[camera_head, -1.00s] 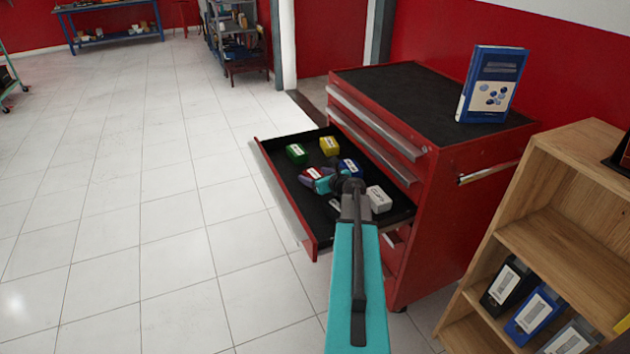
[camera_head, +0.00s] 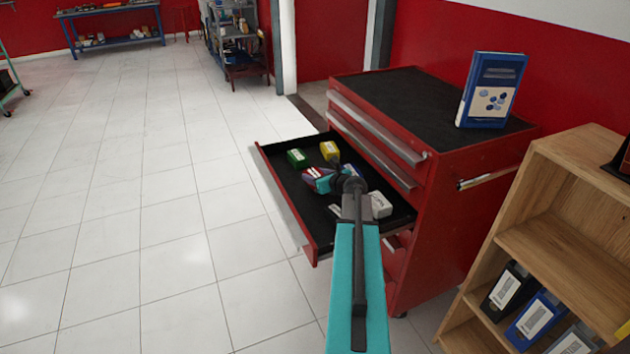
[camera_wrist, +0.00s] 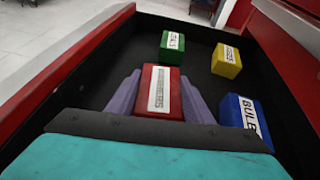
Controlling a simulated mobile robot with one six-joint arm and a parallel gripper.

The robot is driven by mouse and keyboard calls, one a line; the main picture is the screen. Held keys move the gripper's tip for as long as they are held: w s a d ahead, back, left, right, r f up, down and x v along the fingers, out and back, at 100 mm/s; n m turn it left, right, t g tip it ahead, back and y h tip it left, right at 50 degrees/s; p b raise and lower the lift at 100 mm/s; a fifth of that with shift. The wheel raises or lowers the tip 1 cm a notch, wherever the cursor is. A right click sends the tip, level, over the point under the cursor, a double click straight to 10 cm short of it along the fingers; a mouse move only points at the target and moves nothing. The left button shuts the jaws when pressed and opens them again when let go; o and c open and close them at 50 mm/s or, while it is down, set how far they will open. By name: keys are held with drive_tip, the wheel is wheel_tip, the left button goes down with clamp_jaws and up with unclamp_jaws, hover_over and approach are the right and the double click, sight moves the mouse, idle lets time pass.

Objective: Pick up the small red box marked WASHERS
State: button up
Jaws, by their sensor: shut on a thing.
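The small red box (camera_head: 311,171) has a white label and is in the open drawer area of the red tool cabinet. In the wrist view the red box (camera_wrist: 157,88) is upright between the two purple-grey fingers, its label too blurred to read surely. My gripper (camera_head: 319,178) is shut on it, one finger on each side; its fingers also show in the wrist view (camera_wrist: 158,98). The box seems slightly above the drawer floor, but its underside is hidden. My arm covers part of the drawer.
The drawer (camera_head: 284,205) also holds a green box (camera_head: 297,158), a yellow box (camera_head: 329,150), a blue box (camera_wrist: 243,115) and a white box (camera_head: 380,205). The cabinet (camera_head: 470,180) stands right, beside a wooden shelf (camera_head: 570,225). The floor at left is clear.

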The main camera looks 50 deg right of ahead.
sight(315, 175)
wheel_tip(315, 175, up, 8)
drive_tip(key=shift+f+p, duration=0.2)
drive_tip(key=shift+p, duration=0.15)
drive_tip(key=shift+a, duration=0.1)
idle(0.5)
